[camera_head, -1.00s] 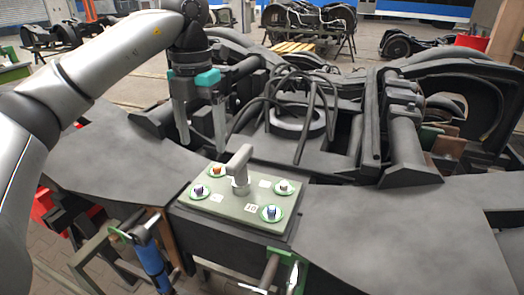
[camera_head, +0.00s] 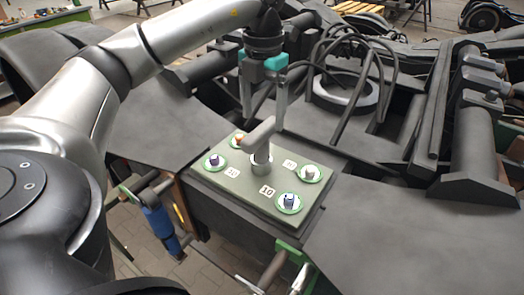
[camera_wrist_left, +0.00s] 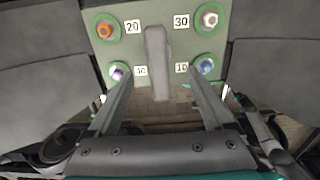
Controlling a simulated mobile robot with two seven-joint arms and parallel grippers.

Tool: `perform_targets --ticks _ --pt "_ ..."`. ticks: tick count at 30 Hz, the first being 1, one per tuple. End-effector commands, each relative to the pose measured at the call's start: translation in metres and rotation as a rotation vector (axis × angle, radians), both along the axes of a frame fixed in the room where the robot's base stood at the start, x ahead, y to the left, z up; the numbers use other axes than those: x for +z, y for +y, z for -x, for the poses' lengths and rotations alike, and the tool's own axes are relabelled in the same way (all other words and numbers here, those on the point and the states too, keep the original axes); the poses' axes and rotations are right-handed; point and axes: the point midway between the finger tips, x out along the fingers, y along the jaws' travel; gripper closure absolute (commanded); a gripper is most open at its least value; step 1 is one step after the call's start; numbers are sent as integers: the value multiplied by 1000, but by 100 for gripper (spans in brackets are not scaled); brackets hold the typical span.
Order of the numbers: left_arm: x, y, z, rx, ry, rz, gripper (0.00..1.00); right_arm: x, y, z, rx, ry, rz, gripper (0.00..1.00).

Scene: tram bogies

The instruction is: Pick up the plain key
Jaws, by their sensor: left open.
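The plain key is likely the pale, uncoloured one (camera_head: 310,173) in a green ring at the right of the green plate (camera_head: 240,187); in the left wrist view it is at the upper right (camera_wrist_left: 210,20), beside label 30. An orange key (camera_wrist_left: 105,31), a purple key (camera_head: 214,160) and a blue key (camera_head: 289,202) sit in the other rings. A grey lever handle (camera_head: 260,137) stands in the plate's middle. My left gripper (camera_head: 263,120) is open and empty, pointing down above the plate's far side, apart from the keys. My right gripper is not in view.
Dark bogie frame parts surround the plate, with a round ring and looped cables (camera_head: 345,92) behind it. Flat dark surfaces (camera_head: 400,240) lie to the right and left. A blue cylinder (camera_head: 160,222) hangs at the lower left.

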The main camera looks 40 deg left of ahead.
Motion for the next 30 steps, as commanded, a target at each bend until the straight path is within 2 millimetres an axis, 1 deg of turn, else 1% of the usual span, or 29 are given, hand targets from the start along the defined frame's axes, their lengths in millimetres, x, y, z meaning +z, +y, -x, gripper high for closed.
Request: perform_targets --ticks 1,3,8,10,15,18,21,27,30 --pt "-7 0 0 0 2 -1 15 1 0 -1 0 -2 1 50" --pt "-15 0 0 0 1 -1 15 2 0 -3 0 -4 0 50" --pt "-23 0 0 0 0 0 15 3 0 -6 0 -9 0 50" --pt "-30 1 2 0 3 -1 15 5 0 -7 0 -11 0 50" --pt "-56 2 4 0 4 -1 15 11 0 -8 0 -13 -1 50" --pt "-68 2 3 1 2 -1 15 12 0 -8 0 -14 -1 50" --pt "-73 2 3 1 0 0 15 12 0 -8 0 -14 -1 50" --pt "-73 2 3 1 -1 0 15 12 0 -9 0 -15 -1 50" --pt "-73 2 3 0 -1 0 26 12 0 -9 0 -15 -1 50"
